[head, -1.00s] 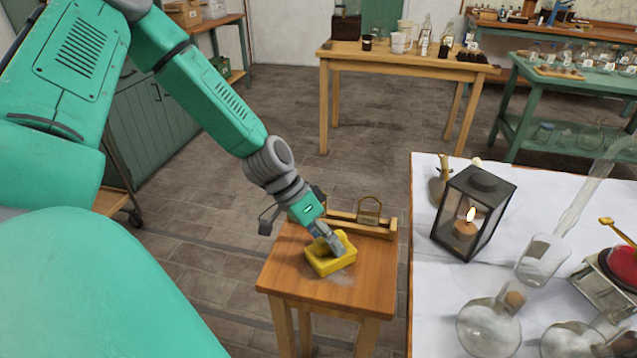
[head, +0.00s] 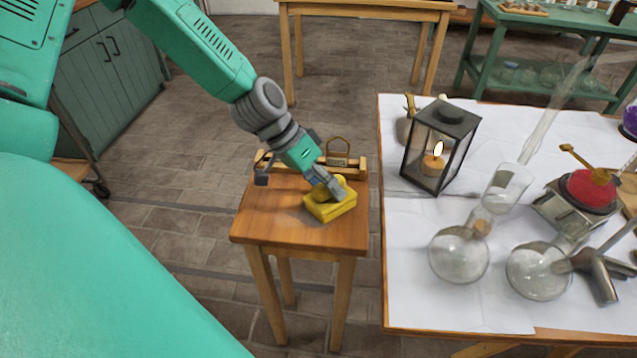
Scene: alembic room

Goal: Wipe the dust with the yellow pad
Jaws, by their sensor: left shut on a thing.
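The yellow pad (head: 338,207) rests on the small wooden table (head: 265,222) in the head view, toward the right side of its top. My left gripper (head: 328,192) is shut on the pad's raised yellow grip from above. A faint pale patch of dust (head: 293,216) shows on the wood to the left of the pad; its edges are hard to make out. My right gripper is not in the view.
A wooden rack with a brass piece (head: 338,155) stands along the small table's back edge. Close on the right, a white-covered table (head: 405,290) holds a lit candle lantern (head: 440,145), glass flasks (head: 458,255) and a red-topped device (head: 588,190). Floor is clear in front.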

